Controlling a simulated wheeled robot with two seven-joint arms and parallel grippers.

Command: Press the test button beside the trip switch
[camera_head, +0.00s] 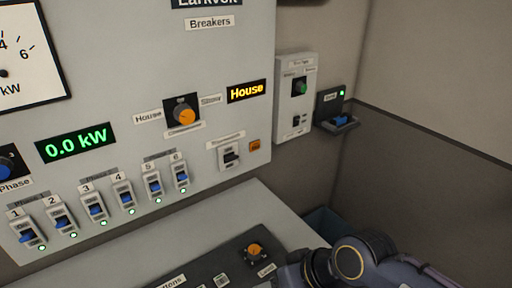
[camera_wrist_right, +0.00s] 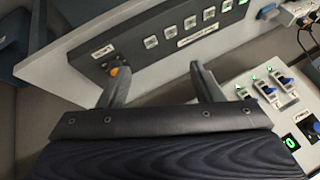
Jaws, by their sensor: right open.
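A small orange square button (camera_head: 255,146) sits on the grey breaker panel (camera_head: 120,75), just right of a switch (camera_head: 230,155) with a dark lever and a small label above it. The label is too small to read surely. My right arm (camera_head: 355,260) comes in at the bottom right of the head view, low and well below the button. My right gripper (camera_wrist_right: 160,82) is open and empty in the right wrist view, its two fingers apart over the sloping desk. The orange button is not seen in the wrist view. My left gripper is not in view.
Several blue-levered breakers (camera_head: 95,210) line the lower panel. An orange selector knob (camera_head: 185,115) reads between House and Show. The desk (camera_head: 190,235) juts out below, carrying a dark strip with another orange knob (camera_head: 254,249). A side box (camera_head: 297,97) stands right of the panel.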

